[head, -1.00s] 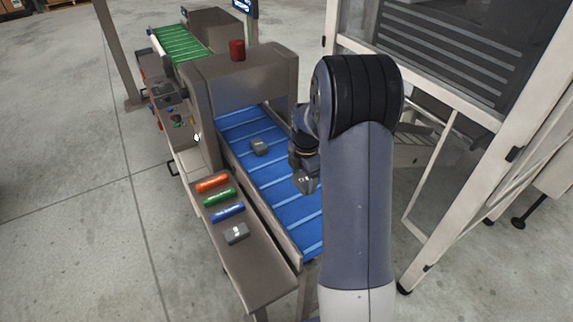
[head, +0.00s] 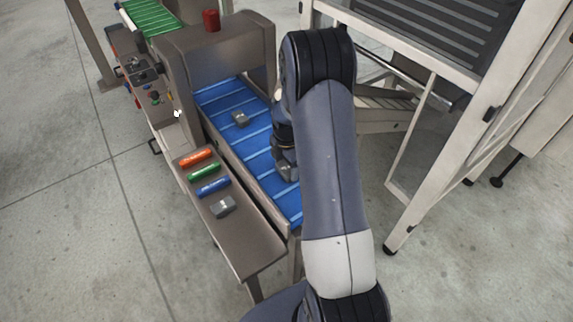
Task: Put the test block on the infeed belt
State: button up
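The infeed belt (head: 262,146) is blue with pale cross bars and runs into the grey machine housing. One grey block (head: 240,118) lies on the belt near the housing opening. Another grey block (head: 222,206) sits on the side shelf beside the rods. Which of them is the test block, I cannot tell. My gripper (head: 287,171) points down over the right side of the belt, nearer to me than the block there and apart from it. My arm partly covers it. Its fingers are too small and dark to show whether they are open or hold something.
Orange (head: 195,158), green (head: 204,171) and blue (head: 212,185) rods lie on the brown shelf (head: 250,252). A control panel (head: 150,90) is at the left, and a red beacon (head: 211,20) tops the housing. A white-framed guard (head: 440,120) stands right of my arm.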

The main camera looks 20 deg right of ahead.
aim_at(286, 168)
jog(key=o, duration=0.4)
jog(key=shift+o, duration=0.2)
notch_tip(286, 168, up, 12)
jog(key=shift+r+b, duration=0.15)
jog(key=shift+b, duration=0.25)
